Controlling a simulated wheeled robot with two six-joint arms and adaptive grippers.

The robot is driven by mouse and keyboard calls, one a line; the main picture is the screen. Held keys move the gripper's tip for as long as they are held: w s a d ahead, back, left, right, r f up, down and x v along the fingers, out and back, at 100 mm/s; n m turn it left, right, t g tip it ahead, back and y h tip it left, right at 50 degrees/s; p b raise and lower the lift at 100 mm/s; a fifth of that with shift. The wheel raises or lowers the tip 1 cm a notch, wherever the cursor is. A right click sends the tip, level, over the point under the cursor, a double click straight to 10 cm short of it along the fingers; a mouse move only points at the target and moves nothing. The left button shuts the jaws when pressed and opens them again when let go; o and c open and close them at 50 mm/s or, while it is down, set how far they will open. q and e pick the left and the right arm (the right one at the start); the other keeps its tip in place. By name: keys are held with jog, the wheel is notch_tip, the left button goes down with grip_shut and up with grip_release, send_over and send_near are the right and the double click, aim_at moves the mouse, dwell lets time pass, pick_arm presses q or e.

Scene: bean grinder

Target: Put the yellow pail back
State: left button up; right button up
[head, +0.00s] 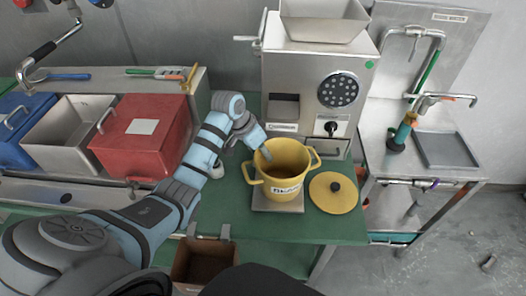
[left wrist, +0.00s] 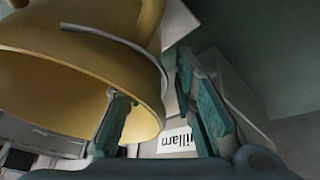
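The yellow pail (head: 284,187) stands upright, without a lid, on a grey plate (head: 297,207) on the green worktop in front of the grinder. It has side handles and a dark-lettered label. My left gripper (head: 265,155) reaches the pail's back-left rim from the left. In the left wrist view, the open fingers (left wrist: 160,115) are at the rim of the pail (left wrist: 50,75). One finger shows against the pail's inside and the other is outside, with a visible gap. Whether either finger touches the wall is unclear. My right gripper is out of view.
A yellow lid (head: 334,201) with a black knob lies right of the pail. The grinder (head: 291,62) stands behind. A red bin (head: 137,159), a grey bin (head: 75,148) and a blue bin (head: 22,130) are left. An open brown box (head: 205,262) is at the front edge.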

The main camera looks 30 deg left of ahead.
pick_arm(q)
jog(key=p+v, duration=0.1)
jog(key=v, duration=1.1)
jog(key=shift+r+p, duration=0.2)
jog(key=shift+p, duration=0.2)
jog(key=shift+f, duration=0.1)
